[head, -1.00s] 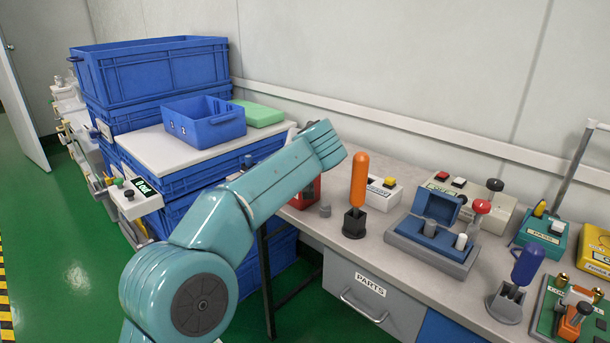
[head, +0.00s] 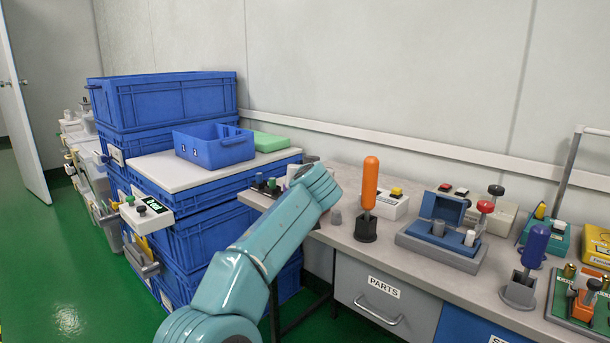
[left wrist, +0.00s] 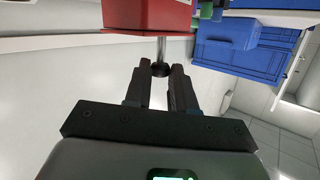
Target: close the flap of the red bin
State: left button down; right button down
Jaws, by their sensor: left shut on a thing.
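The red bin (left wrist: 147,12) shows in the left wrist view at the top, cut off by the frame edge. A thin red lip runs along its lower side, and a metal rod with a dark round knob (left wrist: 161,70) comes from there. My left gripper (left wrist: 161,68) has its two dark fingers around the knob and is shut on it. In the head view my left forearm hides the bin and the gripper. I cannot tell the flap's angle. My right gripper is in neither view.
On the bench (head: 335,245) an orange-handled lever (head: 369,185) stands right of my forearm, with a white button box (head: 389,205) and a blue-lidded tester (head: 447,232) beyond. Blue crates (head: 165,100) are stacked at the left. Green floor is open at far left.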

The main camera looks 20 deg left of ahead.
pick_arm(q)
jog(key=shift+a+f, duration=0.1)
jog(key=shift+f, duration=0.5)
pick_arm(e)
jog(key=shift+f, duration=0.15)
pick_arm(q)
jog(key=c, duration=1)
grip_release()
jog(key=shift+o, duration=0.3)
jog(key=shift+w+a+f, duration=0.1)
jog(key=shift+w, duration=0.05)
jog(key=b+v, duration=0.4)
jog(key=v, duration=1.3)
jog(key=shift+r, duration=0.3)
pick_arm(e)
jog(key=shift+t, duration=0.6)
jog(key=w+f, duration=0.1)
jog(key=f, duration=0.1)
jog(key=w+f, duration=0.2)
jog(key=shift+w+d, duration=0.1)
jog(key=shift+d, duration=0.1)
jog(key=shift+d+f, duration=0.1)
